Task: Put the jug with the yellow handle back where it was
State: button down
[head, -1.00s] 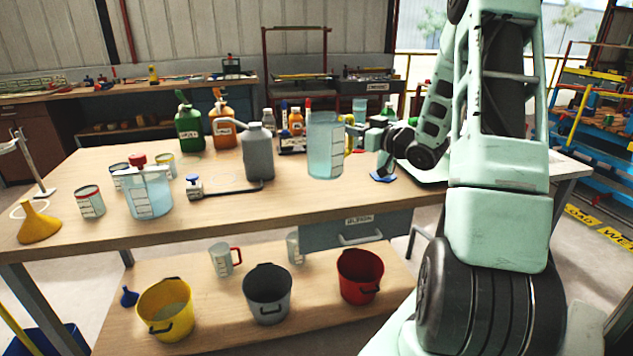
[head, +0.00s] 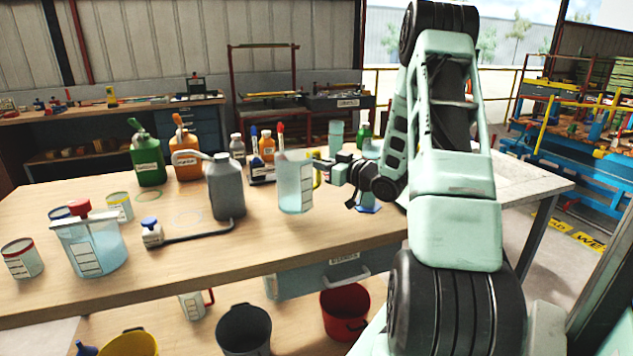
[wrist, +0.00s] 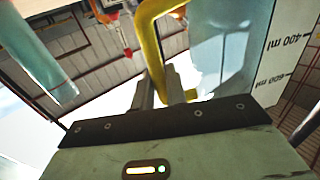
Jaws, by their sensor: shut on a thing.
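The clear jug with a bluish tint (head: 294,187) is above or on the bench right of centre, roughly upright with a slight tilt; I cannot tell whether its base touches the bench. Its yellow handle (head: 317,177) faces right, towards my arm. My gripper (head: 322,165) is shut on this handle. In the wrist view the fingers (wrist: 166,97) close around the yellow handle (wrist: 150,42), and the jug's wall (wrist: 232,45) with its ml scale shows beside it.
A grey can (head: 226,187) stands left of the jug. A large red-capped jug (head: 89,243), tins and a small blue-capped bottle (head: 152,232) stand further left. Green and orange bottles (head: 187,155) stand behind. Bare bench top (head: 260,245) lies in front.

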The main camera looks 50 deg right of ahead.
aim_at(320, 183)
jog(key=shift+f, duration=2.2)
jog(key=c, duration=1.4)
grip_release()
jog(key=shift+c, duration=0.2)
jog(key=shift+r, duration=0.2)
jog(key=s+b, duration=0.1)
jog(key=s, duration=1.1)
jog(key=shift+d, duration=0.15)
jog(key=shift+s+f, duration=0.1)
jog(key=shift+f, duration=0.05)
